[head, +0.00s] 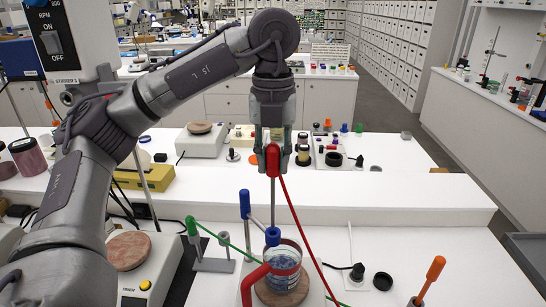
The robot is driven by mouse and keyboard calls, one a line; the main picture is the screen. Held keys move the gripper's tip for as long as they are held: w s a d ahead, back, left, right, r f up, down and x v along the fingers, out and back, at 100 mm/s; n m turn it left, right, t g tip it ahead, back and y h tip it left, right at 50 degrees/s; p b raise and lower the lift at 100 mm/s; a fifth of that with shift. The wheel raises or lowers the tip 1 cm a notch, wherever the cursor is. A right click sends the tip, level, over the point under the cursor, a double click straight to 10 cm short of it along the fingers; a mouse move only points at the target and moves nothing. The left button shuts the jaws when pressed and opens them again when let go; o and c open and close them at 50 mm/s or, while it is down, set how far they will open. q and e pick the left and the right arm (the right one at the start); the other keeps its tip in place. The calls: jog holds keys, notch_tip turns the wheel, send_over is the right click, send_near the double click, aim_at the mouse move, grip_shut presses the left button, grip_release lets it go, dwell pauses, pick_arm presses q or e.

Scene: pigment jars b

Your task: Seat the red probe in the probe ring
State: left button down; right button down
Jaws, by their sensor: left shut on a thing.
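My left gripper (273,142) is shut on the red probe (273,163) at its red handle, above the beaker. The probe hangs upright, with a thin metal rod below the handle and a red cable running down to the right. The rod's lower end meets a blue collar (272,237) at the beaker's mouth, which looks like the probe ring. I cannot tell whether the tip is inside the collar or in front of or behind it. My right gripper is not in view.
A blue-handled upright (245,206) stands close left of the collar. A green-topped piece (192,226) with a green cable is further left, near a grey stand (225,242). An orange-handled tool (435,269) and black cap (383,281) are at right. A raised white shelf (400,205) lies behind.

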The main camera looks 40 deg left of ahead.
aim_at(273, 228)
pick_arm(q)
jog(key=shift+p, duration=0.45)
dwell(1.1)
dwell(0.4)
jog(key=shift+f+b, duration=5.95)
jog(key=shift+f, duration=1.4)
jog(key=c, duration=0.8)
grip_release()
jog(key=shift+c, duration=0.2)
